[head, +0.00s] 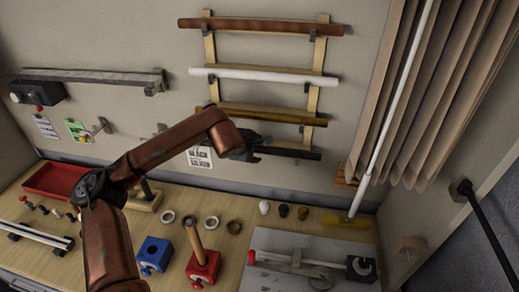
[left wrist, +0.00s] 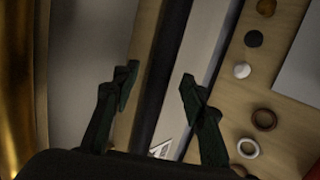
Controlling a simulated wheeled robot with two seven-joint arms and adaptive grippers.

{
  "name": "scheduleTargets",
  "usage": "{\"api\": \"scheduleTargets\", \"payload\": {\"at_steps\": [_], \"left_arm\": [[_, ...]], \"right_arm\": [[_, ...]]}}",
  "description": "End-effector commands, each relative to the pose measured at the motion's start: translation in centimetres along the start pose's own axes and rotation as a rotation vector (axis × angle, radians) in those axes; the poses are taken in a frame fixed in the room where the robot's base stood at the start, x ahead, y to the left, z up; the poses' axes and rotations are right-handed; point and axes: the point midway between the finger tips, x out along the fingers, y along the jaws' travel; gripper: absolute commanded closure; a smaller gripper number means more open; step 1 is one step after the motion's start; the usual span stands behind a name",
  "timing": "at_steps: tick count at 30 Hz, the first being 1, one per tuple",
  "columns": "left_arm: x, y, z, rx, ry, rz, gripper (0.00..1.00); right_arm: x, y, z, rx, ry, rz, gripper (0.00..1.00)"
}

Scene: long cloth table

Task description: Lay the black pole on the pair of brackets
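The black pole (head: 290,152) lies level on the lowest rung of the wooden wall rack, its left end near my left gripper (head: 250,147). In the left wrist view the fingers of my left gripper (left wrist: 160,90) are spread apart, and the dark pole (left wrist: 168,70) runs between them in the picture. A gap shows on each side of it. Two small brackets on the wall, a left one (head: 101,127) and a right one (head: 160,128), appear empty; my arm passes close to the right one. My right gripper is not in view.
Above the black pole hang a gold-brown pole (head: 275,116), a white pole (head: 264,75) and a red-brown pole (head: 262,26). Below, the table holds a red tray (head: 36,181), a blue block (head: 153,253), a red block (head: 203,266) and several rings. Curtains (head: 425,90) hang at right.

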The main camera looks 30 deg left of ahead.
Motion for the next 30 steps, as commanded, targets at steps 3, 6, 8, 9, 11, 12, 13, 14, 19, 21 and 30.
{"api": "scheduleTargets", "payload": {"at_steps": [3, 6, 8, 9, 11, 12, 13, 14, 19, 21, 30], "left_arm": [[0.36, 0.02, 0.0, 0.0, 0.0, 0.001, 0.6], [0.36, 0.01, 0.0, 0.0, 0.0, 0.001, 0.6], [0.35, 0.01, 0.0, 0.0, 0.0, 0.001, 0.6], [0.35, 0.01, 0.01, 0.0, 0.0, 0.001, 0.63], [0.34, 0.01, 0.01, 0.0, 0.0, 0.001, 0.67], [0.33, 0.02, 0.01, 0.0, -0.001, 0.001, 0.7], [0.33, 0.02, 0.02, 0.0, -0.001, 0.001, 0.72], [0.33, 0.02, 0.02, 0.0, -0.001, 0.001, 0.74], [0.31, 0.03, 0.02, 0.0, -0.001, 0.001, 0.85], [0.31, 0.02, 0.02, 0.0, -0.001, 0.001, 0.9], [0.31, 0.03, 0.03, 0.0, -0.001, 0.001, 1.0]], "right_arm": [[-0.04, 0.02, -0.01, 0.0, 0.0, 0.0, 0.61], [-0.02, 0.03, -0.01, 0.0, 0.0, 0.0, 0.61], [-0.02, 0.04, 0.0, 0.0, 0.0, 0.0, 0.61], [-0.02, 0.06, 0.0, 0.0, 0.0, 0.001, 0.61], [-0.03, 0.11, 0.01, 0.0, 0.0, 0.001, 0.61], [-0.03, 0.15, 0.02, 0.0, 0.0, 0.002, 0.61], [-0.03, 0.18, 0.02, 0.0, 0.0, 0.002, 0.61], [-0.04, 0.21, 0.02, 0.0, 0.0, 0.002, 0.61], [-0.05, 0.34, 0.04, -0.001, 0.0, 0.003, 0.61], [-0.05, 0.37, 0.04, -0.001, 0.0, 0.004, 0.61], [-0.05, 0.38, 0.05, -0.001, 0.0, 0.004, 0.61]]}}
